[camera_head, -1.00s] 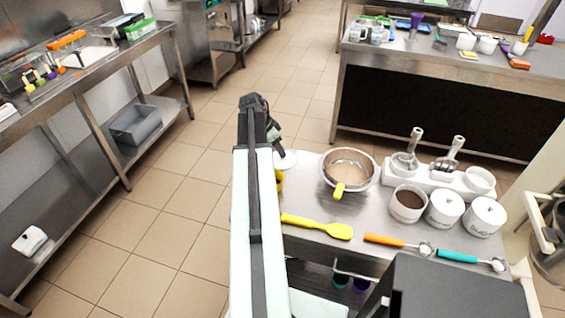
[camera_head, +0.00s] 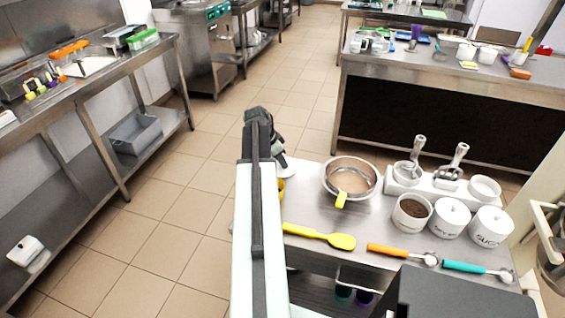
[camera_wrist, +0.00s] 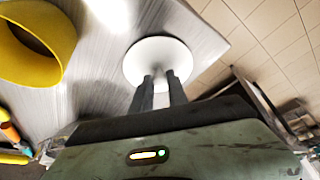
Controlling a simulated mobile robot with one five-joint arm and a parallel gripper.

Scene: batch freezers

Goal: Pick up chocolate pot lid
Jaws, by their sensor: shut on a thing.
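The chocolate pot lid (camera_wrist: 158,62) is a round white disc over the grey metal table top in the wrist view. My gripper (camera_wrist: 160,86) is shut on it, with its two dark fingers close together at the lid's near part. In the head view my gripper (camera_head: 278,155) is at the table's far left corner, and only a small edge of the lid shows beside it. I cannot tell whether the lid touches the table. The open white pot with brown contents (camera_head: 411,210) stands to the right on the same table.
A sieve bowl (camera_head: 351,182) with a yellow handle stands right of my gripper. A yellow spatula (camera_head: 320,236), an orange scoop (camera_head: 400,254) and a teal scoop (camera_head: 476,268) lie nearer. Two lidded white pots (camera_head: 450,217) stand at the right. A yellow ring-shaped thing (camera_wrist: 38,45) is close to my gripper.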

